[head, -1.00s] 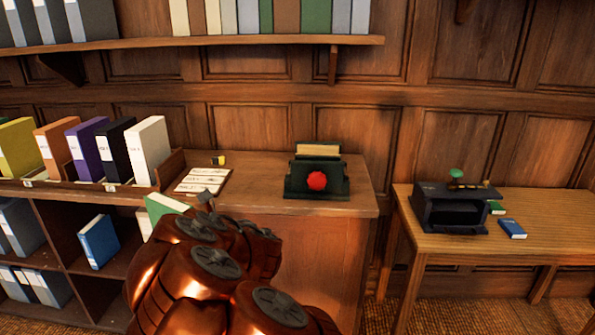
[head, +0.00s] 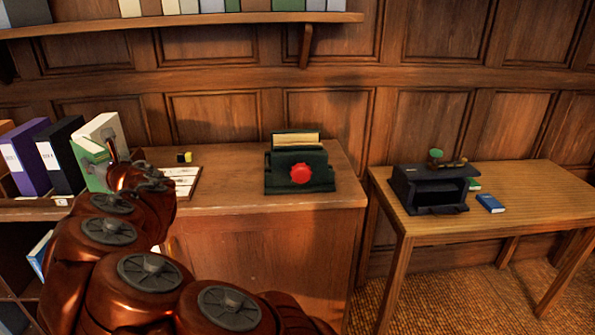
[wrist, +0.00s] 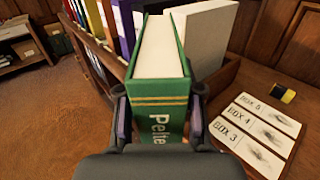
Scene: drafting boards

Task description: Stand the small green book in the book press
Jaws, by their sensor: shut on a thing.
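My gripper (wrist: 159,103) is shut on a green book (wrist: 160,88) with gold bands and "Pelte" lettering on its spine. The book is spine toward the wrist camera, with its pale page block facing up. In the head view the held book (head: 92,166) is in front of the white binder, partly hidden by my arm. A dark green press-like device (head: 300,180) with a red knob and a cream piece in its top stands on the wooden counter. A black device (head: 430,190) with a green knob stands on the right table. I cannot tell for certain which is the book press.
Several binders stand in a wooden rack at left, including a white one (wrist: 208,30). Label cards (wrist: 255,130) and a small yellow-black block (wrist: 282,93) lie on the counter. A blue book (head: 490,203) and a small green item (head: 474,185) lie beside the black device.

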